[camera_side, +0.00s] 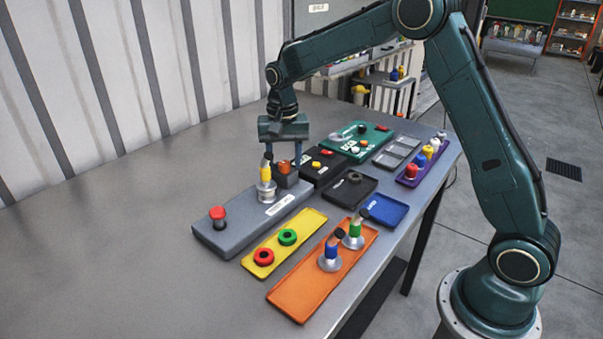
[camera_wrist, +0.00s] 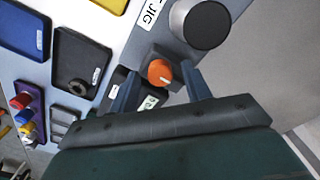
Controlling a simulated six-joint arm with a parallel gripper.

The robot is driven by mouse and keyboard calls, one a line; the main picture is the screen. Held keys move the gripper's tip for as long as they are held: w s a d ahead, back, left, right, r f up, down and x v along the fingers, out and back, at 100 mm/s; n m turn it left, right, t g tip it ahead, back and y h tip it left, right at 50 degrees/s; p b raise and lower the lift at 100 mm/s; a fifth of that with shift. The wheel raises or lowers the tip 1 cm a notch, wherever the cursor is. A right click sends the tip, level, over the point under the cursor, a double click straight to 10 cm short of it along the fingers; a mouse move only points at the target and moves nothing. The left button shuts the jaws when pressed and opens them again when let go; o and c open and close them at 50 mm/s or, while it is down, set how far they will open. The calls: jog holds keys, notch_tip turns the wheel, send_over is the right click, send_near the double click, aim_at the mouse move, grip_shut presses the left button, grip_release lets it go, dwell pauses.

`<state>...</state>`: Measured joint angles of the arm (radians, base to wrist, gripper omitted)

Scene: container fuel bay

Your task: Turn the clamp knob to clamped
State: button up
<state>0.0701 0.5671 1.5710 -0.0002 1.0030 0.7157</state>
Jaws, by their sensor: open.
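The clamp knob (camera_wrist: 160,72) is a round orange knob with a white pointer line, set on a dark square block. In the side view the knob (camera_side: 286,168) sits at the far right end of the grey jig base (camera_side: 236,222). My gripper (camera_side: 283,160) points down over the knob. Its two fingers are apart, one on each side of the knob in the wrist view, with nothing held. I cannot tell whether the fingers touch the knob. The clamp markings are too small to read.
A yellow part (camera_side: 265,172) with a dark top stands in a metal holder close beside my gripper. A red button (camera_side: 217,213) is at the near end of the jig. A black box (camera_side: 323,166) stands behind the knob. Trays lie to the right; the table's left is clear.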

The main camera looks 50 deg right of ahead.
jog(key=c, duration=1)
jog(key=shift+n, duration=0.4)
jog(key=n, duration=1.2)
jog(key=shift+n, duration=0.3)
jog(key=n, duration=0.4)
jog(key=shift+n, duration=0.3)
